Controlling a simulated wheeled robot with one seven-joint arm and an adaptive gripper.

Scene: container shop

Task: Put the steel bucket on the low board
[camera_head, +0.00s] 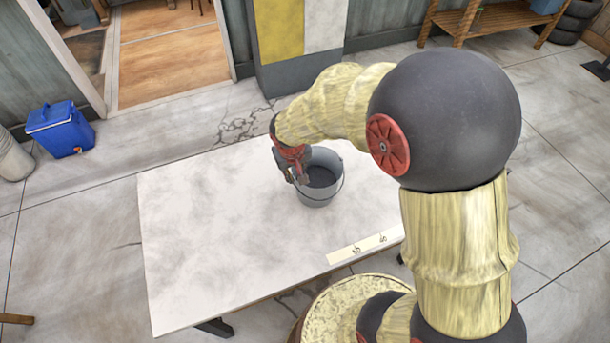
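The steel bucket (322,194) is grey, open at the top and upright, with a thin wire handle. It appears over the middle right of the pale tabletop (215,230); I cannot tell whether it rests there or is held just above. My gripper (298,176) is at the bucket's left rim, reaching down beside or over it. Its fingertips are small and partly lost against the bucket, so their grip is unclear. No separate low board is clear to me; a thin cream strip with dark marks (358,249) lies along the tabletop's front right edge.
A blue cooler (61,129) stands on the floor at the left, beside a pale bin (12,157). A yellow and white panelled column (298,40) stands behind the table. A wooden shelf (490,20) and tyres (572,22) are at the back right. The tabletop's left half is clear.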

